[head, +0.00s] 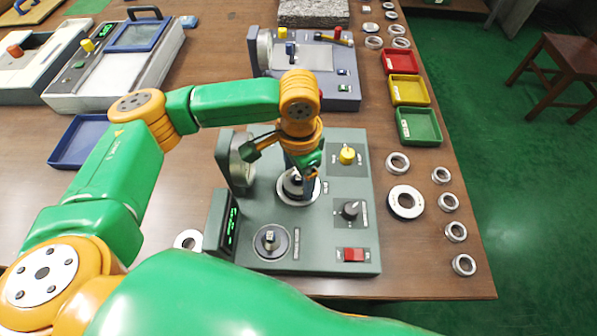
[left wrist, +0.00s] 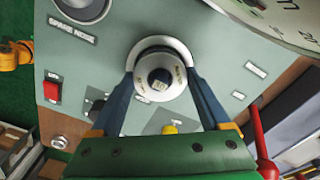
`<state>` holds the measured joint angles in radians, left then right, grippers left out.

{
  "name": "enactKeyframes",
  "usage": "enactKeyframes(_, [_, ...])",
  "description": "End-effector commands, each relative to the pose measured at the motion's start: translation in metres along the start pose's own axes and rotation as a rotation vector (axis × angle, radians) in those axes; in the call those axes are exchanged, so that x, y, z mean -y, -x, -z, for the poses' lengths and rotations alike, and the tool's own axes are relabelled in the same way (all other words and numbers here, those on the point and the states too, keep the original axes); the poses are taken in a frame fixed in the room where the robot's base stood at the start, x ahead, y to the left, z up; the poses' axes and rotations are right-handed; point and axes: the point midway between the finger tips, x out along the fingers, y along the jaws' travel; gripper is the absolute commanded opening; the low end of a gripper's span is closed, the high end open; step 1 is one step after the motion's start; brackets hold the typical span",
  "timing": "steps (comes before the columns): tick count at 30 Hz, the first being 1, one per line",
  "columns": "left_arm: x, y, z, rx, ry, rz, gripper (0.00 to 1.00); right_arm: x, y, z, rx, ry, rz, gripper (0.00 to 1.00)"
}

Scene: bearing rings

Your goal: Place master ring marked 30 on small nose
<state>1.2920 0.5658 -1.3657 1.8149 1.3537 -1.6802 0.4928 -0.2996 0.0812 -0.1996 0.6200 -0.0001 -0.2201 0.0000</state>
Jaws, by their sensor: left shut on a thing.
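The grey-green gauge bench (head: 340,250) stands on the table, and my left gripper (head: 298,176) points down over its nose with the silver flange (head: 297,190). In the left wrist view, the gripper (left wrist: 160,85) is shut on a steel ring (left wrist: 148,90) with small dark marks, too small to read. The ring appears to be around the nose, whose tip (left wrist: 160,86) shows in its hole. The silver flange (left wrist: 160,47) shows behind it. I cannot tell whether the ring sits fully down. My right gripper is not in view.
The spare nose (head: 270,240) stands at the bench's front, beside the black display (head: 229,225). A round dial (head: 242,160) rises left of the gripper. A large ring (head: 405,202) and several smaller rings lie right. Red (head: 401,61), yellow (head: 409,90) and green (head: 419,126) trays stand behind.

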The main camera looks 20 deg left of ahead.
Motion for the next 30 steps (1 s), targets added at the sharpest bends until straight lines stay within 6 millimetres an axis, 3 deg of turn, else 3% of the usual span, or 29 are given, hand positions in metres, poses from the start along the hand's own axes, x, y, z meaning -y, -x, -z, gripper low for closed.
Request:
enactKeyframes(3, [0.0, -0.004, 0.0, 0.0, 0.0, -0.001, 0.0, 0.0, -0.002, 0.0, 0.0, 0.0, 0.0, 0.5])
enactKeyframes(4, [0.0, -0.004, 0.0, 0.0, 0.0, -0.001, 0.85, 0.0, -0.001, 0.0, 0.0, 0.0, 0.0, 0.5])
enactKeyframes(6, [0.0, -0.003, 0.0, 0.0, 0.0, 0.0, 1.0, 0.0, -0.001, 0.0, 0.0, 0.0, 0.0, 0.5])
enactKeyframes(13, [0.0, -0.001, 0.0, 0.0, 0.0, 0.0, 1.0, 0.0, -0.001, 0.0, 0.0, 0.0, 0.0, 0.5])
enactKeyframes(22, [0.0, 0.057, 0.001, -0.003, 0.0, 0.001, 1.0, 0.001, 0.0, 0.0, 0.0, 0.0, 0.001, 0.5])
enactKeyframes(30, [0.0, 0.068, 0.0, 0.0, 0.0, 0.0, 1.0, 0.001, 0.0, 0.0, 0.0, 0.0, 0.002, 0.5])
